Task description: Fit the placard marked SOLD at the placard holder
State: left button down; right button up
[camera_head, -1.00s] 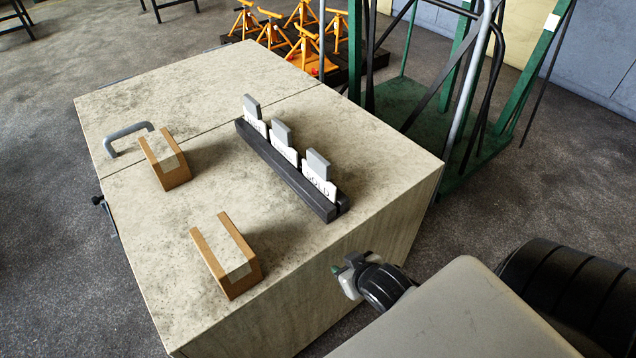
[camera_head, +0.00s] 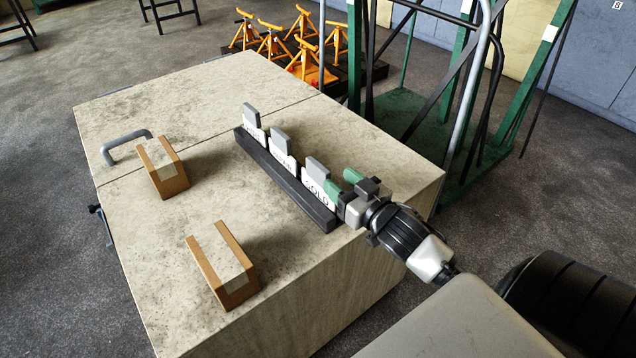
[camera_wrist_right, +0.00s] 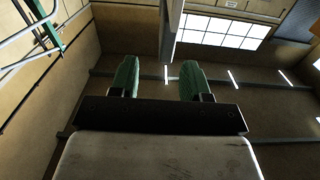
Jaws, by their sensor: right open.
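The placard marked SOLD (camera_head: 317,190) is white with a grey tab on top. It stands upright at the near right end of a long dark rack (camera_head: 286,184) on the box-like bench. Two more white placards with grey tabs stand behind it in the rack. My right gripper (camera_head: 343,181) is open, its green fingertips just right of the SOLD placard; I cannot tell if they touch it. In the right wrist view the fingers (camera_wrist_right: 159,78) are apart with nothing between them. I cannot pick out a separate placard holder. My left gripper is not in view.
A grey handle (camera_head: 126,146) is at the bench's left. A green frame (camera_head: 465,150) stands behind right, orange stands (camera_head: 270,45) at the back.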

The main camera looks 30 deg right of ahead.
aim_at(308, 158)
jog(key=shift+w+a, duration=0.2)
jog(key=shift+w, duration=0.95)
jog(key=shift+w+a, duration=0.25)
jog(key=shift+w, duration=0.95)
jog(key=shift+w+a, duration=0.2)
jog(key=shift+w, duration=0.95)
grip_shut()
